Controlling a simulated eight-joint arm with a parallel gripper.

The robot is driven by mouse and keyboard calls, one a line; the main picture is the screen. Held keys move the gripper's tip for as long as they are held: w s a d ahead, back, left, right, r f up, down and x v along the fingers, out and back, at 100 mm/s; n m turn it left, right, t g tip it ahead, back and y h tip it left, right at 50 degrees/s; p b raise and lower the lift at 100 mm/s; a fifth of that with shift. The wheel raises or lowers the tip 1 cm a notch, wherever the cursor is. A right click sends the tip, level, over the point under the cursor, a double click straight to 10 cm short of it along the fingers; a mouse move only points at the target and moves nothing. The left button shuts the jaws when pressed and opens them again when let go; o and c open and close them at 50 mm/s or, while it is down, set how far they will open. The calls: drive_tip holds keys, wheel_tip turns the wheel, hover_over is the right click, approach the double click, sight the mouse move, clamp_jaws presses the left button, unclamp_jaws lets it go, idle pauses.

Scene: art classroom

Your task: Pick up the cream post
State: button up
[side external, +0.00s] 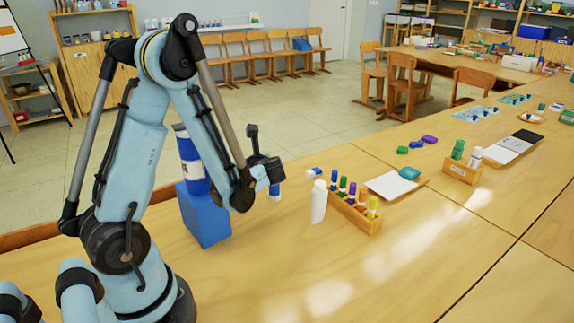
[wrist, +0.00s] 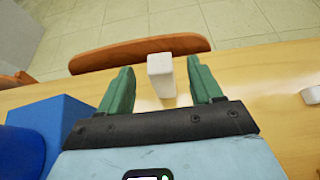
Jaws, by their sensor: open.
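The cream post (wrist: 161,76) stands upright on the wooden table in the wrist view, a pale block near the table's far edge. My gripper (wrist: 160,82) is open, its two green fingers spread wide. In the wrist view the post appears in the gap between the fingertips, with clear space on both sides. I cannot tell whether it is between the fingers or just beyond them. In the side view I cannot make out the post, and my arm covers much of the area around my gripper.
A blue box (side external: 205,216) with a blue-and-white container (side external: 191,160) on it stands left of my gripper. A white bottle (side external: 318,202) and a wooden rack (side external: 355,212) of colored tubes stand to the right. A wooden chair back (wrist: 138,52) is beyond the table edge.

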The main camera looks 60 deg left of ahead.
drive_tip(key=shift+x, duration=1.25)
clamp_jaws()
drive_tip(key=shift+r, duration=0.1)
